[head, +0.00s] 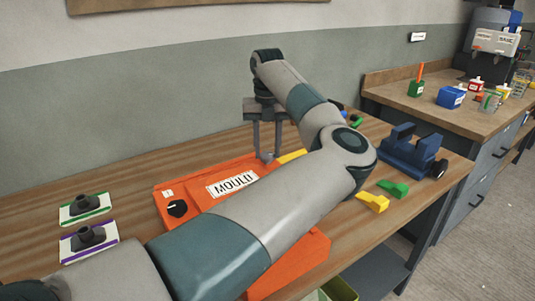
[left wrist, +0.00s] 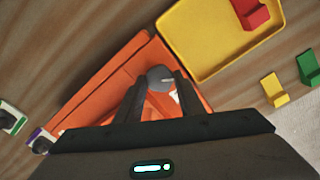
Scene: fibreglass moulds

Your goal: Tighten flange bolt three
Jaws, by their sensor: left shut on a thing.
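The orange mould (head: 175,190) lies on the wooden bench, with a white MOULD label and a small "1" label. A black knob-like bolt (head: 177,209) shows at its left end. My left gripper (head: 267,156) points down at the mould's far side, its arm covering much of the mould. In the left wrist view its fingers (left wrist: 160,92) are shut on a grey round-headed bolt (left wrist: 160,76) over the orange mould (left wrist: 115,75). Whether the bolt is seated is hidden, and no number shows on it. My right gripper is not in view.
A yellow tray (left wrist: 225,62) holding a red piece (left wrist: 250,12) lies beside the mould. A blue vice-like fixture (head: 413,152) and yellow (head: 373,203) and green (head: 393,188) pieces are to the right. Two white plates with black knobs (head: 86,209) (head: 90,241) lie left.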

